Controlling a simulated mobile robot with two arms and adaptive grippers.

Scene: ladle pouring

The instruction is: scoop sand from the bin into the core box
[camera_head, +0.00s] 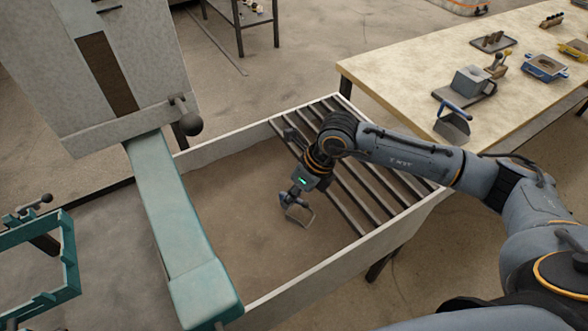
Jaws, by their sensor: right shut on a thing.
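The sand bin (325,268) is a pale-walled box in the middle, with brown sand (230,200) across its open left part. My right gripper (297,197) reaches in from the right and points down over the sand, near the slats. It is shut on a small grey tool (304,217), whose shape is mostly hidden; I cannot tell whether it touches the sand. A grey box (472,80) on a dark board stands on the table; it may be the core box, but I cannot be sure. My left gripper is out of view.
Dark slats (350,185) cover the bin's right part. A teal beam (183,225) runs along its left side, with a teal frame (68,255) farther left. The pale table (410,65) holds a blue-handled scoop (453,123), a blue-edged tray (545,67) and small tools.

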